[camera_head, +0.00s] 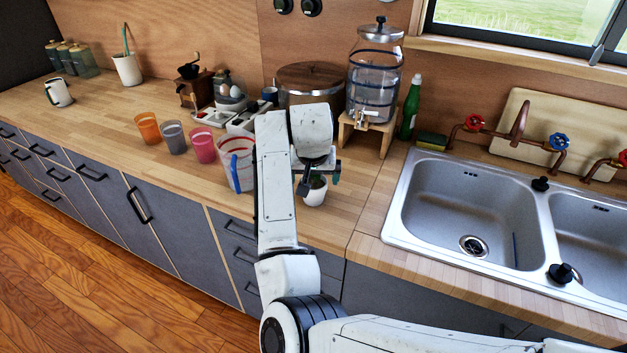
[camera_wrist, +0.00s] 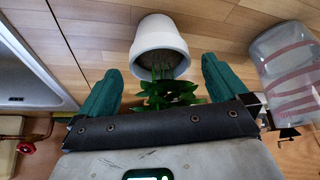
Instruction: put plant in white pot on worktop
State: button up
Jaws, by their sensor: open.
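The plant in a white pot (camera_head: 315,191) stands on the wooden worktop (camera_head: 345,205), just left of the sink, partly hidden by my gripper in the head view. In the wrist view the white pot (camera_wrist: 158,45) shows at the top middle, with the plant's green leaves (camera_wrist: 170,93) between my fingers. My gripper (camera_head: 318,182) is above and around the plant. In the wrist view my gripper (camera_wrist: 160,80) shows two green fingers spread apart, one on each side of the leaves. I see no finger pressed against the pot.
A clear striped pitcher (camera_head: 236,163) stands close left of the plant; it also shows in the wrist view (camera_wrist: 290,70). Several coloured cups (camera_head: 174,137) stand farther left. A glass dispenser (camera_head: 374,85) is behind, and the sink (camera_head: 470,210) is at right.

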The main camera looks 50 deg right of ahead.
jog(key=v, duration=1)
jog(key=shift+b, duration=0.45)
